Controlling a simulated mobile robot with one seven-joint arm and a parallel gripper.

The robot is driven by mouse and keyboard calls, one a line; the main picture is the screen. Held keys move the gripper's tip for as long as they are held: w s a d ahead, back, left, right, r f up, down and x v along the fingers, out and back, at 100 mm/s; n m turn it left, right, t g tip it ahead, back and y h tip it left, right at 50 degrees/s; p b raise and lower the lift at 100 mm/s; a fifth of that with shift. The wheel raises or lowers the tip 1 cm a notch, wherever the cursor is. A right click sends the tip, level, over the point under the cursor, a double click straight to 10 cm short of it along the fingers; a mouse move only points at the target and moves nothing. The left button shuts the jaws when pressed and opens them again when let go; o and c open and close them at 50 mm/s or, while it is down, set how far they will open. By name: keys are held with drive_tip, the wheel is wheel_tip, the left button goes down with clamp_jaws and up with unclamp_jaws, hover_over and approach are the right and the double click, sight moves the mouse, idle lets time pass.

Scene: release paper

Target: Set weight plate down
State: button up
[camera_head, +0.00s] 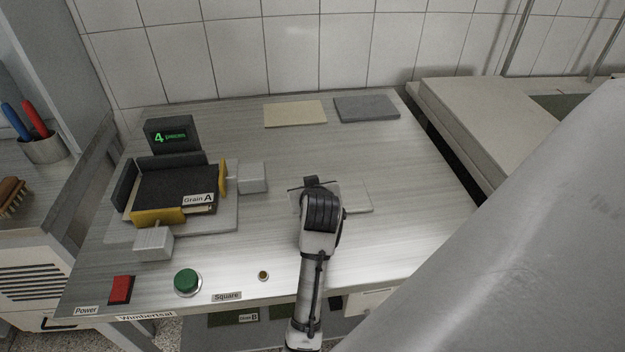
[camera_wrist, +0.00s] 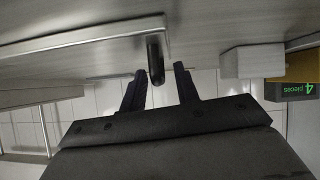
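The weight plate (camera_head: 356,197) is a flat light-grey slab on the table, partly hidden behind my gripper in the head view. In the upside-down wrist view, the weight plate (camera_wrist: 100,38) shows its edge, and a dark upright knob (camera_wrist: 155,62) stands on it. My gripper (camera_wrist: 160,72) has its two dark fingers apart, one on each side of the knob's top end. Gaps show between the knob and both fingers. In the head view, my gripper (camera_head: 313,186) is over the plate's left part, and its fingers are mostly hidden by the wrist.
A paper jogger tray (camera_head: 226,216) with a dark stack marked Grain A and a "4 pieces" display (camera_head: 172,135) stands left. A tan sheet (camera_head: 295,113) and a grey sheet (camera_head: 366,108) lie at the back. A green button (camera_head: 187,281) and red switch (camera_head: 121,289) sit in front.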

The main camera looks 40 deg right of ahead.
drive_tip(key=b+v, duration=0.1)
drive_tip(key=v, duration=1.1)
drive_tip(key=shift+w, duration=0.1)
